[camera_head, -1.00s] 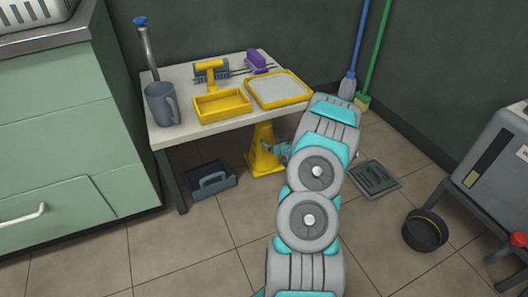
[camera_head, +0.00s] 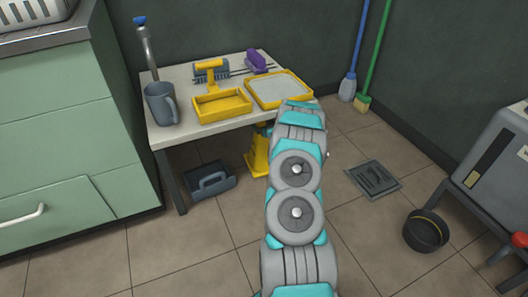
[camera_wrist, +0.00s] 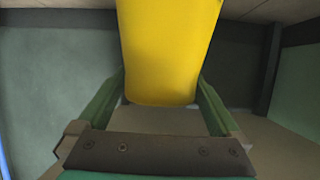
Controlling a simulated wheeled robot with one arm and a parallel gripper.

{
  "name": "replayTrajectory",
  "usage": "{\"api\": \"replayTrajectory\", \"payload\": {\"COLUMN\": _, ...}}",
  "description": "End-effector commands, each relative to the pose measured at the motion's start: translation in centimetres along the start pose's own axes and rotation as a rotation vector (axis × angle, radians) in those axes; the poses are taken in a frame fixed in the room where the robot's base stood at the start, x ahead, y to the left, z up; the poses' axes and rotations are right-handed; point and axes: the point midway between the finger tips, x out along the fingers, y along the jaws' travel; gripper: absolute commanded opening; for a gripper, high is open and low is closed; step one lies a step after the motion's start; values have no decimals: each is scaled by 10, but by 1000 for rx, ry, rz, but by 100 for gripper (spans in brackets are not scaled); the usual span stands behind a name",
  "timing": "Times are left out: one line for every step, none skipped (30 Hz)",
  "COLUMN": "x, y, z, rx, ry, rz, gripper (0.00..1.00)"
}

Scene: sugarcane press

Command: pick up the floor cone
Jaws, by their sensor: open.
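The yellow floor cone (camera_head: 256,158) stands on the tiles under the front edge of the small table. In the head view my arm covers its right side. In the wrist view the cone (camera_wrist: 170,50) fills the upper middle, large and close, and its narrower rounded end points down the picture. My gripper (camera_wrist: 160,88) is open, with one green finger on each side of the cone's narrower end. I cannot tell whether either finger touches it. In the head view my gripper is mostly hidden behind my arm and the tabletop.
The table (camera_head: 185,134) above the cone carries a grey mug (camera_head: 161,104), yellow trays (camera_head: 222,104) and brushes. A dark caddy (camera_head: 209,181) sits left of the cone. A floor drain (camera_head: 373,180) and a black round pan (camera_head: 425,230) lie to the right. The front floor is open.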

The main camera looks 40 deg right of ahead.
Motion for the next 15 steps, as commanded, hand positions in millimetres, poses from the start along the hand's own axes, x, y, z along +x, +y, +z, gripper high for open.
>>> {"api": "replayTrajectory", "payload": {"x": 6, "y": 1, "z": 2, "rx": -2, "ry": -1, "rz": 0, "gripper": 100}}
{"api": "replayTrajectory", "payload": {"x": 9, "y": 1, "z": 2, "rx": -1, "ry": -1, "rz": 0, "gripper": 100}}
{"api": "replayTrajectory", "payload": {"x": 14, "y": 0, "z": 2, "rx": -1, "ry": 1, "rz": 0, "gripper": 100}}
{"api": "replayTrajectory", "payload": {"x": 16, "y": 0, "z": 1, "rx": -2, "ry": 2, "rz": 0, "gripper": 100}}
{"api": "replayTrajectory", "payload": {"x": 19, "y": 0, "z": 1, "rx": -2, "ry": 2, "rz": 0, "gripper": 100}}
{"api": "replayTrajectory", "payload": {"x": 21, "y": 0, "z": 1, "rx": -1, "ry": 2, "rz": -1, "gripper": 100}}
{"api": "replayTrajectory", "payload": {"x": 23, "y": 0, "z": 1, "rx": 0, "ry": 2, "rz": -1, "gripper": 100}}
{"api": "replayTrajectory", "payload": {"x": 24, "y": 0, "z": 2, "rx": 1, "ry": 1, "rz": -1, "gripper": 100}}
{"api": "replayTrajectory", "payload": {"x": 25, "y": -1, "z": 2, "rx": 1, "ry": 0, "rz": -1, "gripper": 100}}
{"api": "replayTrajectory", "payload": {"x": 25, "y": -1, "z": 2, "rx": 1, "ry": 0, "rz": -1, "gripper": 100}}
{"api": "replayTrajectory", "payload": {"x": 26, "y": -1, "z": 2, "rx": 1, "ry": 0, "rz": -1, "gripper": 100}}
{"api": "replayTrajectory", "payload": {"x": 26, "y": -1, "z": 2, "rx": 2, "ry": 0, "rz": -1, "gripper": 100}}
{"api": "replayTrajectory", "payload": {"x": 26, "y": -1, "z": 2, "rx": 2, "ry": 0, "rz": -1, "gripper": 100}}
{"api": "replayTrajectory", "payload": {"x": 25, "y": 0, "z": 2, "rx": 2, "ry": 0, "rz": -1, "gripper": 100}}
{"api": "replayTrajectory", "payload": {"x": 25, "y": 0, "z": 2, "rx": 2, "ry": 0, "rz": -1, "gripper": 100}}
